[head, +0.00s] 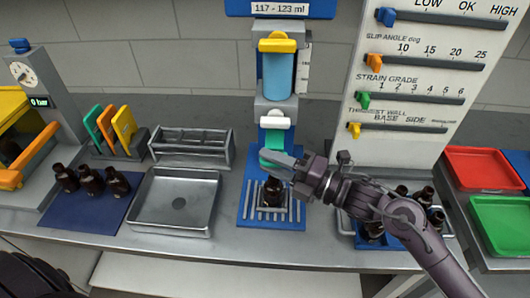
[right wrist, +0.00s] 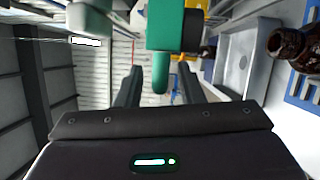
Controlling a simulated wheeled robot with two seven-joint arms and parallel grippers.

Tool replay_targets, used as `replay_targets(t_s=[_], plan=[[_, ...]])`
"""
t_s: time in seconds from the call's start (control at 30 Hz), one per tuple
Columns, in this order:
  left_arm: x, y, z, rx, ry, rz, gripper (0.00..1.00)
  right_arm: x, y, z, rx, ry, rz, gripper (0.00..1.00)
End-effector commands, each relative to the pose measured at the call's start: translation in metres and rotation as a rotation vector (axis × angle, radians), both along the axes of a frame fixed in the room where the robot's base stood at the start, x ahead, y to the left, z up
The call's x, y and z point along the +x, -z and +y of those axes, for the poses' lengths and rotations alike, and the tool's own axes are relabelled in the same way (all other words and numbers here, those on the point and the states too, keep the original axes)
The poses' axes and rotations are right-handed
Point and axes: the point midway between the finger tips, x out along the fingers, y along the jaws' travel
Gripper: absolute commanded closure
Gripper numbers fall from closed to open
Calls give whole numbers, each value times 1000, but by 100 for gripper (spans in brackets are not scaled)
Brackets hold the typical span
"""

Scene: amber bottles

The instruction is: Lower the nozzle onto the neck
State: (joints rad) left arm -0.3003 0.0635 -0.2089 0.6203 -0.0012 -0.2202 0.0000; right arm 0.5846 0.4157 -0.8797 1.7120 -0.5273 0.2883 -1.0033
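The green nozzle (head: 273,141) hangs on the front of the dispenser column. An amber bottle (head: 272,191) stands upright below it on the slatted blue stand (head: 246,208), with a gap between nozzle and neck partly hidden by my right gripper (head: 280,165). In the right wrist view the gripper's two fingers (right wrist: 159,88) are apart, with the green nozzle's round part (right wrist: 161,72) showing between them and gaps on both sides. The bottle (right wrist: 291,46) shows at that view's right edge. My left gripper is not in view.
A metal tray (head: 153,208) and an empty rack (head: 192,140) stand left of the stand. Several amber bottles stand on a blue mat (head: 88,216) at left and in a crate (head: 350,222) behind my right arm. Red (head: 483,168) and green (head: 501,222) trays lie far right.

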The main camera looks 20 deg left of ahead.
Motion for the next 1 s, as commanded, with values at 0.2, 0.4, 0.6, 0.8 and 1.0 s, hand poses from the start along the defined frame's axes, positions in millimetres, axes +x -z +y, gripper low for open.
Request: replay_targets(t_s=[0.2,0.4,0.6,0.8,1.0], plan=[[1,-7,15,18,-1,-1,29,2,-2,15,-1,1,-1,66],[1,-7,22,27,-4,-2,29,2,-1,16,-1,2,-1,66],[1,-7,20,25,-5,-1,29,2,-1,16,-1,2,-1,87],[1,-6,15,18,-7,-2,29,2,-2,16,1,1,-1,100],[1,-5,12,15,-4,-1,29,2,-1,16,2,1,-2,100]])
